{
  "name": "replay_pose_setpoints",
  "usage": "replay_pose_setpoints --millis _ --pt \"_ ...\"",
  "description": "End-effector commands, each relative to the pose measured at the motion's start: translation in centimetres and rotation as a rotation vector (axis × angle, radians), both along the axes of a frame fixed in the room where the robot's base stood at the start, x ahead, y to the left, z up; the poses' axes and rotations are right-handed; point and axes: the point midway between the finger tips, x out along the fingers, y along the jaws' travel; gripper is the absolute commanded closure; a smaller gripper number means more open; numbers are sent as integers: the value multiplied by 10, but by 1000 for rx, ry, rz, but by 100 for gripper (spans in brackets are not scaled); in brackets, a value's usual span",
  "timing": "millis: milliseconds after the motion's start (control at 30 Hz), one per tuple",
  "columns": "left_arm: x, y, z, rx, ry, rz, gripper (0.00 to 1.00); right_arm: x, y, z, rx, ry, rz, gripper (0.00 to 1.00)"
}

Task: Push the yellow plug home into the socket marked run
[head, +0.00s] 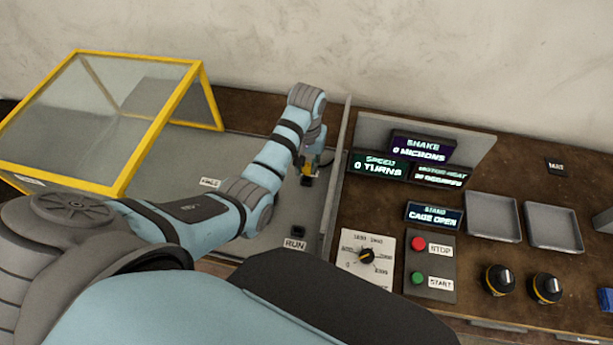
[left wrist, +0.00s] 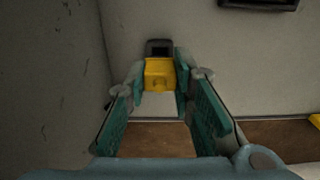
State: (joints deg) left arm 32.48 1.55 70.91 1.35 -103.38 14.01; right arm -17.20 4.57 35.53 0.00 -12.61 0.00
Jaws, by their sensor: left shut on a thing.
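In the head view the yellow plug (head: 308,169) is at my left gripper (head: 314,163), above the grey panel behind the run socket. In the left wrist view the yellow plug (left wrist: 160,75) sits between the teal fingers of my left gripper (left wrist: 161,88), which is shut on it. A dark square piece shows at the plug's far end; I cannot tell whether it is part of the plug. The black run socket (head: 298,231) is nearer, above its RUN label (head: 295,245), apart from the plug. My right gripper is not in view.
A yellow-framed clear cage (head: 128,100) stands raised at the left. A thin upright wall (head: 337,180) runs just right of the gripper. Beyond it are displays, a dial (head: 367,256), stop and start buttons (head: 418,278), and two grey trays (head: 492,217).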

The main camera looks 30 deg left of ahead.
Motion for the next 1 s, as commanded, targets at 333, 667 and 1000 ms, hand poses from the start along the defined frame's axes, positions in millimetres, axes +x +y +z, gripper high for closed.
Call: replay_pose_setpoints --millis 333,667,1000 --pt "0 0 14 0 -1 0 100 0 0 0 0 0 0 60" --pt "0 0 18 0 0 0 100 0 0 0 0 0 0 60" --pt "-2 2 18 1 0 5 100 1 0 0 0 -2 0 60"
